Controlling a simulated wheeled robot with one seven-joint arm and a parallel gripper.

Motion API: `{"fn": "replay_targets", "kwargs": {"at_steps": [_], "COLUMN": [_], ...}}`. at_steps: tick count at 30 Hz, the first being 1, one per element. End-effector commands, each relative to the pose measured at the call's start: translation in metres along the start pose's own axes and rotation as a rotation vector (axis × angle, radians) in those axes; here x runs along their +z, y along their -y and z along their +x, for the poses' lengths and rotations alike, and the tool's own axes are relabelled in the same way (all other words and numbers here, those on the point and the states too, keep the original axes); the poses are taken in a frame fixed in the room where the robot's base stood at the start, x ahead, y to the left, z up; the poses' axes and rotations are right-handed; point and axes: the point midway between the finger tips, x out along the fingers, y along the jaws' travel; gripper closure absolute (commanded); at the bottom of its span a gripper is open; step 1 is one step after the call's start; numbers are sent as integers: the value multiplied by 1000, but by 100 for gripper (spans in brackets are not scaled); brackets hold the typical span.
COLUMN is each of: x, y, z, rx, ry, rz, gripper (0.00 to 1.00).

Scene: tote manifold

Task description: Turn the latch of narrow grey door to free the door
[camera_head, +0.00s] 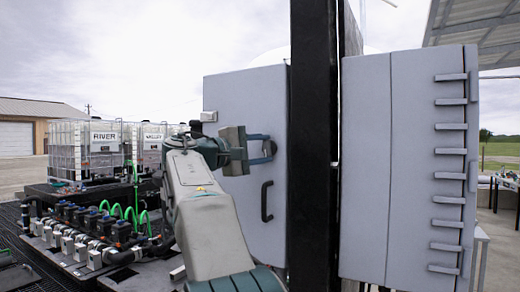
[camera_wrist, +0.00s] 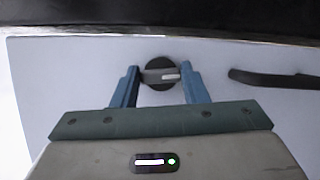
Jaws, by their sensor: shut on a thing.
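The narrow grey door (camera_head: 240,95) stands left of the black post in the head view. It fills most of the wrist view as a pale panel (camera_wrist: 75,75). The latch (camera_wrist: 160,75) is a round dark base with a grey bar lying roughly level in the wrist view. My gripper (camera_head: 270,148) reaches the door from the left, above the door's black handle (camera_head: 267,202). Its blue fingers (camera_wrist: 162,88) stand either side of the latch and are shut on its bar. In the head view the fingers largely hide the latch.
The black post (camera_head: 314,150) rises close right of the door. A wider grey cabinet (camera_head: 390,170) with several ledges stands beyond it. Caged white totes (camera_head: 90,150) and a valve manifold (camera_head: 95,228) with green hoses lie at the left.

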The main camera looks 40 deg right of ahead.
Motion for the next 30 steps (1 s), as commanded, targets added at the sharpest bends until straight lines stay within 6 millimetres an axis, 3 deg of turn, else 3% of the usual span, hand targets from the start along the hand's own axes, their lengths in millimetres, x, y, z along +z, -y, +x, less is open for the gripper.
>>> {"fn": "replay_targets", "kwargs": {"at_steps": [9,25,26,27,28,30], "x": [0,0,0,0,0,0], "y": [0,0,0,0,0,0], "z": [0,0,0,0,0,0], "rx": [-47,-56,-56,-55,-55,-55], "ry": [2,2,2,2,2,1], "rz": [107,130,130,130,129,129], "gripper": [83,83,57,46,38,38]}}
